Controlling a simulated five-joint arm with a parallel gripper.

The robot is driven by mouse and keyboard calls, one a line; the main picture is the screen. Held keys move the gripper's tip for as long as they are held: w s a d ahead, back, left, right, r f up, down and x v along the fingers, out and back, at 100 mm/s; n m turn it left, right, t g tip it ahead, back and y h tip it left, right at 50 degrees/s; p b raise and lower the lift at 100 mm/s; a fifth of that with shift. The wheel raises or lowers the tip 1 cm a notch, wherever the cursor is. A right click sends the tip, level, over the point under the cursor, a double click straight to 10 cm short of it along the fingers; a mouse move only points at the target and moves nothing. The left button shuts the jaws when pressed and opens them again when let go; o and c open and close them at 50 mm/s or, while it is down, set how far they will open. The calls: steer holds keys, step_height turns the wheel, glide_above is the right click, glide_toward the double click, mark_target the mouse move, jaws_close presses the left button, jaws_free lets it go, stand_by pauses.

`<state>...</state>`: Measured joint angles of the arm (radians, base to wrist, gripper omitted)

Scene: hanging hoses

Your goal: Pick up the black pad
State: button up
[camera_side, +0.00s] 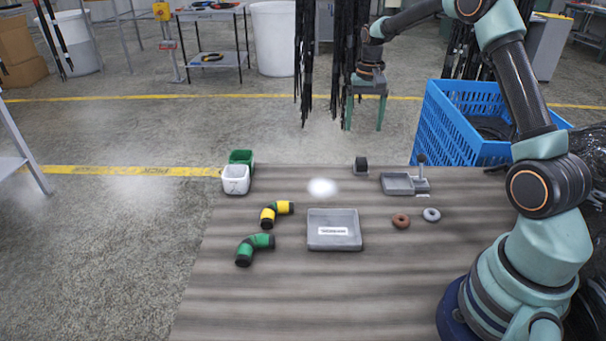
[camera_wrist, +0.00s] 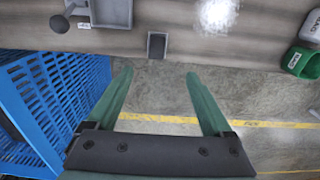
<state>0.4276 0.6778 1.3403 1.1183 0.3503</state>
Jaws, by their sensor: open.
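The black pad (camera_side: 361,163) is a small dark block with a paler rim or base, near the table's far edge. In the wrist view it is a dark rectangle (camera_wrist: 157,45) just beyond my fingertips, roughly in line with the gap between them. My gripper (camera_side: 364,124) has two green fingers, spread apart and empty. It hangs above and behind the far edge, higher than the pad. It also shows in the wrist view (camera_wrist: 157,74).
A grey tray with a knobbed lever (camera_side: 398,183) stands right of the pad. A blue crate (camera_side: 460,130) is behind the table at the right. White (camera_side: 235,180) and green (camera_side: 242,157) bins are at the left. Hanging black hoses (camera_side: 305,60) are near my gripper in the picture.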

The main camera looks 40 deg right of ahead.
glide_above(362, 160)
steer(key=f, duration=0.6)
steer(key=shift+w+f, duration=0.35)
steer(key=shift+f, duration=0.05)
steer(key=shift+s+f, duration=0.15)
steer(key=shift+f, duration=1.25)
steer(key=shift+s+f, duration=0.1)
steer(key=shift+f, duration=1.3)
jaws_close()
steer(key=shift+r, duration=0.1)
step_height(362, 160, up, 20)
